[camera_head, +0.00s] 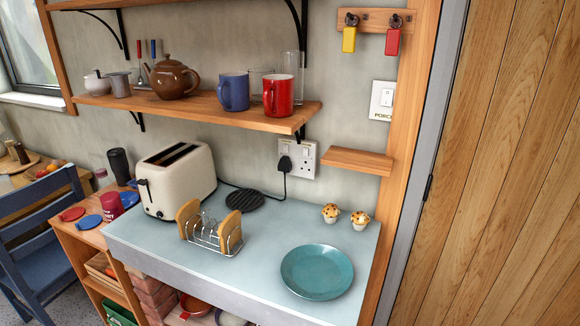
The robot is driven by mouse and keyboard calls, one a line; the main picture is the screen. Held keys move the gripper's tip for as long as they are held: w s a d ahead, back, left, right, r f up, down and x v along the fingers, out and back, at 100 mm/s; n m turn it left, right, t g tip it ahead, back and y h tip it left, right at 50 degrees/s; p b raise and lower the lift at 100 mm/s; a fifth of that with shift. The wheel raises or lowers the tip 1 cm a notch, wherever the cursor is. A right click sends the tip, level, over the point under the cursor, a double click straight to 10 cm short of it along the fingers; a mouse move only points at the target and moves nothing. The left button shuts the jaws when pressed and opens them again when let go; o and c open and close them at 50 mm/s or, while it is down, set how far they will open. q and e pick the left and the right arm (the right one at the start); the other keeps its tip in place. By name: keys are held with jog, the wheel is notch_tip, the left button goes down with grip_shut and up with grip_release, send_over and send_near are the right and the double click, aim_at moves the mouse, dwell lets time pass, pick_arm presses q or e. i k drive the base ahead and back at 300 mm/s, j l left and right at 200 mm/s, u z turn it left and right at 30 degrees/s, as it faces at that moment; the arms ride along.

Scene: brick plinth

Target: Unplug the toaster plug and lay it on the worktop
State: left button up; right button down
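The black toaster plug (285,164) sits in the left outlet of the white double wall socket (308,158), below the lower shelf. Its dark cord hangs from the plug and runs down and left along the worktop behind a black round trivet toward the toaster. The cream two-slot toaster (178,180) stands at the left of the pale blue worktop (262,262). Neither of my grippers shows in the head view.
A black trivet (244,200), a toast rack (212,232) with bread, a teal plate (317,272) and two muffins (345,217) are on the worktop. The shelf (200,107) with mugs and a small ledge (357,160) overhang near the socket. The worktop's middle is clear.

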aim_at(285, 165)
jog(key=i+j+z, duration=0.1)
jog(key=j, duration=0.7)
jog(key=i+j+z, duration=0.1)
jog(key=j, duration=0.7)
jog(key=i+j, duration=0.15)
jog(key=j, duration=0.65)
jog(key=j+z, duration=0.15)
jog(key=j, duration=0.65)
jog(key=i, duration=0.05)
